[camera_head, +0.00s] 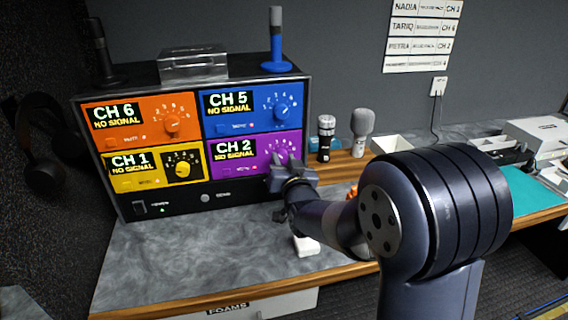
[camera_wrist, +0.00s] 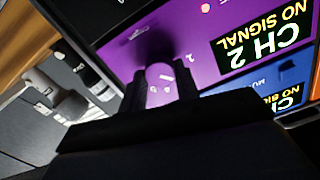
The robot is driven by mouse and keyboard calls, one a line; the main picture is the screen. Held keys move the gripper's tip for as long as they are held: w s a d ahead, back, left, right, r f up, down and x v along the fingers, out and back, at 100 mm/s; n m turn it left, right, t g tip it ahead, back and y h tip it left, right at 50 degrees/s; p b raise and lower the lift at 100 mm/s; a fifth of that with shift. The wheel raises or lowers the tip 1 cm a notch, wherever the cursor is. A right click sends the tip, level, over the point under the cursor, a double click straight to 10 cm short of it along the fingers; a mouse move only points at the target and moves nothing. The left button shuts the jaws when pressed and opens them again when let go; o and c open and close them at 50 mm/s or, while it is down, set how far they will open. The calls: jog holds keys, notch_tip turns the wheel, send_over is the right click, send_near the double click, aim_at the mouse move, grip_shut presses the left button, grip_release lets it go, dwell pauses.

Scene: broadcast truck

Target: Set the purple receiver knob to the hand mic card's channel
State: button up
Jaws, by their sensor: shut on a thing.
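The purple receiver (camera_head: 226,165) is the lower right of the stacked receiver panels, and its display reads CH 2, NO SIGNAL. My gripper (camera_head: 283,172) is at the right of this panel, covering its knob in the head view. In the wrist view, my gripper (camera_wrist: 162,88) has its two dark fingers on either side of the purple knob (camera_wrist: 160,76) and is shut on it. The knob's pointer is hard to read. The cards (camera_head: 423,36) hang on the wall at the upper right with names and channels; their middle text is too small to read.
The orange receiver (camera_head: 126,122) reads CH 6, the blue receiver (camera_head: 240,120) CH 5, and the yellow receiver (camera_head: 124,174) CH 1. Two microphones (camera_head: 362,125) stand right of the rack. A white object (camera_head: 306,246) lies on the counter below my gripper. The counter's left front is clear.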

jog(key=m+b, duration=0.1)
jog(key=b, duration=0.1)
jog(key=m+b, duration=0.1)
jog(key=b, duration=0.1)
jog(key=shift+f+m+b, duration=0.3)
jog(key=shift+f, duration=0.05)
jog(key=m+b, duration=0.3)
jog(key=b, duration=0.2)
jog(key=shift+m, duration=0.3)
jog(key=m+b, duration=0.2)
jog(key=b, duration=0.1)
jog(key=m+b, duration=0.2)
jog(key=b, duration=0.1)
jog(key=shift+r+m, duration=0.2)
jog(key=shift+m, duration=0.2)
jog(key=shift+r, duration=0.15)
jog(key=o, duration=1)
jog(key=shift+c, duration=0.2)
jog(key=v, duration=1)
jog(key=shift+s+d, duration=0.15)
jog(key=shift+s, duration=0.2)
